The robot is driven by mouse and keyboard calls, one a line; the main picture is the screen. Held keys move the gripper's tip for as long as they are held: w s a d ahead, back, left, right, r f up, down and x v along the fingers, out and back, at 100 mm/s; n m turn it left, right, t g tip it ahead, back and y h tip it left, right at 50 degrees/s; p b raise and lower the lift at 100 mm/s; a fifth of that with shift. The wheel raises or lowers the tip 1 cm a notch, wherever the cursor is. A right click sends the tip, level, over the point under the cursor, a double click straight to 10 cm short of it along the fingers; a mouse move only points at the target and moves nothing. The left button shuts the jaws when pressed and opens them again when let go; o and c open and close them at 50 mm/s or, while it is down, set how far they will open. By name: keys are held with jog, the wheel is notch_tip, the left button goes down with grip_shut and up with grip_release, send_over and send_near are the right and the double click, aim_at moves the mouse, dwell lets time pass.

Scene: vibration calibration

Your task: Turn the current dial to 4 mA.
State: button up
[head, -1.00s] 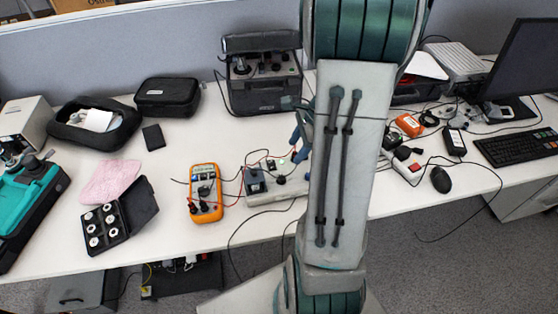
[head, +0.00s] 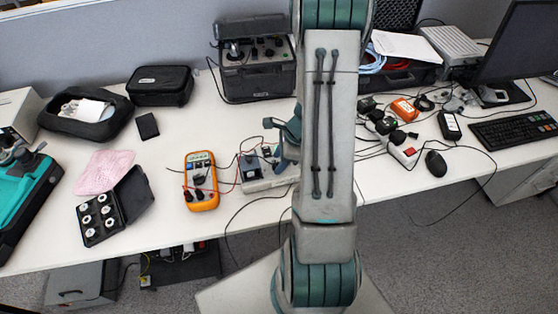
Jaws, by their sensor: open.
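A small light-grey device with a dark front panel and red and black leads (head: 252,173) stands near the table's front edge, left of my arm. It may carry the current dial; its right part is behind my arm and gripper, and I cannot make out the dial or its setting. An orange multimeter (head: 201,181) with a dark round knob lies just left of it, joined by leads. My gripper (head: 275,140) shows partly at the left edge of my arm, over the back of the grey device. It is open, and I see nothing between its fingers.
A black case with knobs (head: 257,75) stands behind. A black tray of round discs (head: 100,219), a pink cloth (head: 104,171) and a teal case (head: 22,205) are at left. A power strip (head: 405,150), mouse (head: 436,163) and keyboard (head: 518,130) are at right. Loose leads cross the table.

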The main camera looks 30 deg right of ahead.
jog(key=shift+a+f, duration=0.1)
jog(key=shift+f, duration=0.2)
jog(key=c, duration=1)
jog(key=shift+w, duration=0.1)
jog(key=n+g, duration=0.1)
jog(key=n, duration=0.3)
jog(key=shift+w+n+g, duration=0.1)
jog(key=shift+n+g, duration=0.2)
jog(key=shift+g, duration=0.1)
jog(key=n+g, duration=0.1)
jog(key=n, duration=0.1)
jog(key=n+g+b, duration=0.1)
jog(key=n, duration=0.2)
jog(key=shift+w+n, duration=0.2)
jog(key=shift+n, duration=0.1)
jog(key=n, duration=0.2)
jog(key=n+g+h+b, duration=0.1)
jog(key=n, duration=0.2)
jog(key=shift+w+a+g, duration=0.1)
jog(key=shift+g, duration=0.2)
jog(key=n+h, duration=0.1)
jog(key=n, duration=0.1)
jog(key=n+g+h+b, duration=0.1)
jog(key=n, duration=0.2)
jog(key=shift+a, duration=0.15)
